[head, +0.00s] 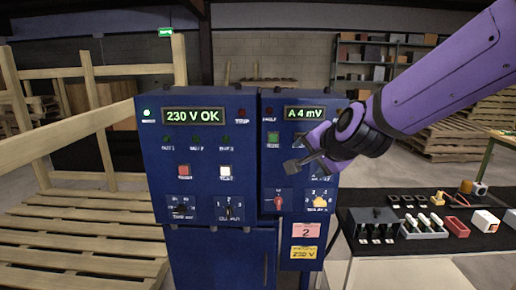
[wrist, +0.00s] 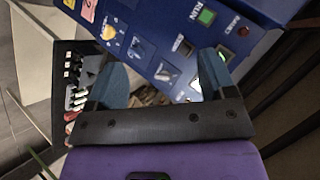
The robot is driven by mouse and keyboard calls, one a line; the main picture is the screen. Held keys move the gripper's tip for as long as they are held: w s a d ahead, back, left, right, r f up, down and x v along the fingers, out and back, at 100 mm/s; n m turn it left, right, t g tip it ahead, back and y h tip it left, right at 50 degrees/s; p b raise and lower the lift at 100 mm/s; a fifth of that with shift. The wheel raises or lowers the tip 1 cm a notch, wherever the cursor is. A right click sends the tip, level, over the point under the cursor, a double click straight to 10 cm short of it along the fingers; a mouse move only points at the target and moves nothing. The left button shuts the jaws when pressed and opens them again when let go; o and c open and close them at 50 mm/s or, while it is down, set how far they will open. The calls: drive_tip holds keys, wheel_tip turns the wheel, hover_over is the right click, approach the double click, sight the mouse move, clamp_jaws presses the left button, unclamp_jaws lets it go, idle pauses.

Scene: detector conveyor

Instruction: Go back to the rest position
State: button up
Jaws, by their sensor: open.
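My purple arm reaches in from the upper right in the head view. My gripper (head: 302,164) is in front of the right half of the blue control cabinet (head: 215,255), and no object shows between its fingers. In the wrist view my gripper (wrist: 155,85) has its two fingers spread apart, with the cabinet front beyond them. The left display (head: 193,116) reads "230 V OK" and the right display (head: 305,113) reads "A 4 mV". My arm and gripper hide part of the right panel.
A dark-topped table (head: 390,250) at the right holds a grey box (head: 375,222), a red tray (head: 456,227) and several small parts. A wooden frame (head: 75,135) and pallets (head: 80,245) stand at the left. A shelf (head: 380,60) and more pallets are behind.

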drive_tip(key=s+d+r+n+g+h, duration=0.1)
drive_tip(key=s+d+n, duration=0.3)
drive_tip(key=s+d, duration=0.5)
drive_tip(key=s+d+r+n+g+h, duration=0.2)
drive_tip(key=s+d+n+g, duration=0.2)
drive_tip(key=s+d, duration=0.5)
drive_tip(key=s, duration=0.7)
drive_tip(key=shift+s+n+h, duration=0.3)
drive_tip(key=shift+s+n, duration=0.1)
